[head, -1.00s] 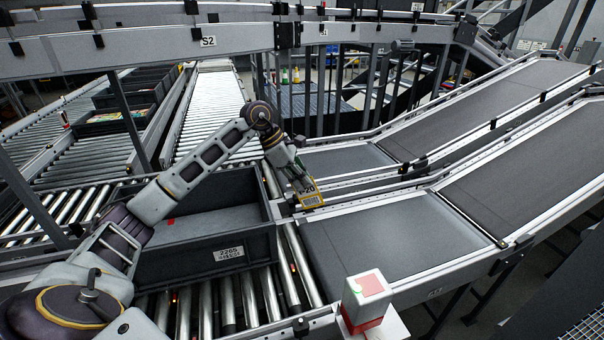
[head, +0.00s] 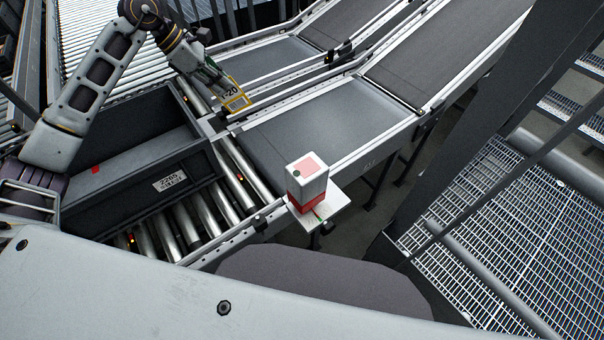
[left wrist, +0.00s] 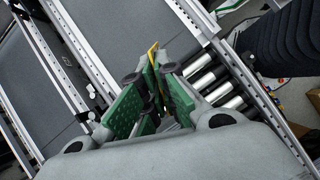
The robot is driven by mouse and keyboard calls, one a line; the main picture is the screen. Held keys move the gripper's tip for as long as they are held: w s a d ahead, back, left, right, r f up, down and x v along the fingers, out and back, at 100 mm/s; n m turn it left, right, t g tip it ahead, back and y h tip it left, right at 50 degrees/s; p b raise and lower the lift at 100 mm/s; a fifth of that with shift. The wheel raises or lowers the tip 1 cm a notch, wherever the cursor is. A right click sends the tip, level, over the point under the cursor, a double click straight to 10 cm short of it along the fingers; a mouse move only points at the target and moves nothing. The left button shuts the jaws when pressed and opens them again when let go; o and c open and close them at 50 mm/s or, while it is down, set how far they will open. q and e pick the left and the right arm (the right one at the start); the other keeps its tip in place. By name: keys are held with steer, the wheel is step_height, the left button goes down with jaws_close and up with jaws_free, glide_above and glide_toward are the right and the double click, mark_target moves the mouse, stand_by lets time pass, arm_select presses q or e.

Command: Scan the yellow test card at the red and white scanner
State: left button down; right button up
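The yellow test card (head: 237,102) has a yellow border and a label marked "20". My left gripper (head: 222,84) is shut on it and holds it above the near edge of the grey conveyor belt. In the left wrist view the green finger pads (left wrist: 152,98) close on the card (left wrist: 153,56), which shows nearly edge-on. The red and white scanner (head: 308,188) is a white block with a pink top face and a red band, on a small white plate. The card is apart from it, up and to the left in the head view. My right gripper is not in view.
A dark grey crate (head: 130,188) stands on rollers below my left arm. Metal rollers (head: 215,208) run between crate and scanner. The grey belt (head: 330,115) slopes up behind. A dark post (head: 475,110) and grating (head: 490,220) are at the right.

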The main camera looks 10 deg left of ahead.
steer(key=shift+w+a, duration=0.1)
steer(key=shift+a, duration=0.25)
arm_select(q)
steer(key=shift+w, duration=0.1)
steer(key=shift+w+d, duration=0.4)
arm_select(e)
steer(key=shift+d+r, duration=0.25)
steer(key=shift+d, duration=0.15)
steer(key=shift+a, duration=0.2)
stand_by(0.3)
arm_select(q)
steer(key=w+a+p, duration=0.1)
steer(key=w+a, duration=0.3)
steer(key=shift+a+p, duration=0.25)
steer(key=shift+p, duration=0.05)
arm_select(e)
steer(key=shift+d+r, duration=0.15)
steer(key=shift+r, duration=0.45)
arm_select(q)
steer(key=shift+f, duration=0.1)
